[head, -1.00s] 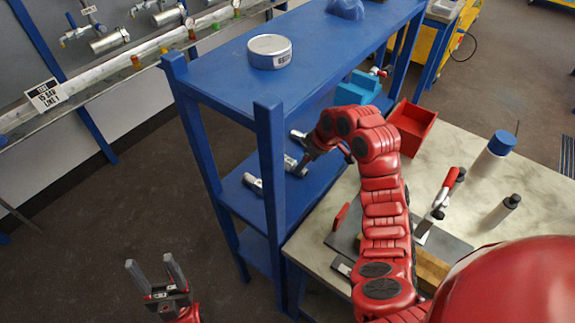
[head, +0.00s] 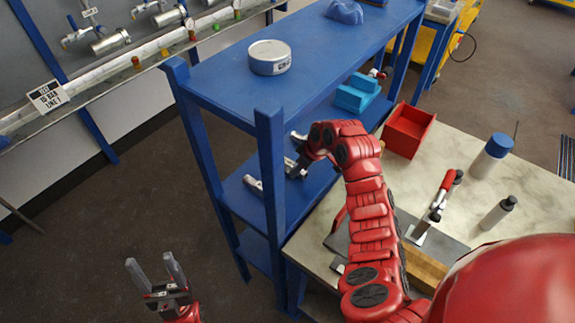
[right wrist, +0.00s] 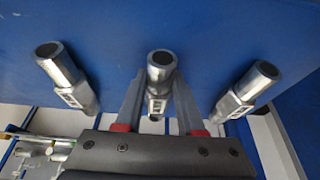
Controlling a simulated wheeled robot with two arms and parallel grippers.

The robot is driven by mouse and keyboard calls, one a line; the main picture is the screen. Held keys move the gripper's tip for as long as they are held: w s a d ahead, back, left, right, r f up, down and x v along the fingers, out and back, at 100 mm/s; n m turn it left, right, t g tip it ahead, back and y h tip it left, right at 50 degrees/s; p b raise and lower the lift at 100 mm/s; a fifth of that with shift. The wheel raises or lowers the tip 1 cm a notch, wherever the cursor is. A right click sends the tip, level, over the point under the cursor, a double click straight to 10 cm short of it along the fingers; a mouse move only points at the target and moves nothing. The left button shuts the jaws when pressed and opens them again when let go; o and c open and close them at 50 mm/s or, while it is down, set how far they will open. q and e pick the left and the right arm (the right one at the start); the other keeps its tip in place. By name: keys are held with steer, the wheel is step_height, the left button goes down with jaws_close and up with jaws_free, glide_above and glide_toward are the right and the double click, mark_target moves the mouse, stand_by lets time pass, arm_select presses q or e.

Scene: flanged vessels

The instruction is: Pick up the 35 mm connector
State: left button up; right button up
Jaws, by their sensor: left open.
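Three silver connectors stand out against the blue shelf in the right wrist view: a left one (right wrist: 66,76), a middle one (right wrist: 161,72) and a right one (right wrist: 247,88). Their labels are too small to read, so I cannot tell which is 35 mm. My right gripper (right wrist: 158,98) is open, its fingers on either side of the middle connector, with small gaps showing. In the head view my right gripper (head: 295,168) is over the middle shelf, between a near connector (head: 253,184) and a far one (head: 298,136). My left gripper (head: 157,270) is open and empty above the floor.
The blue shelf unit (head: 215,84) has posts close to my right arm and a top board above it. A round silver tin (head: 269,58) stands on top. A red bin (head: 409,130), bottles and a clamp (head: 438,205) are on the table (head: 480,130) at right.

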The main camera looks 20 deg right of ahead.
jaws_close()
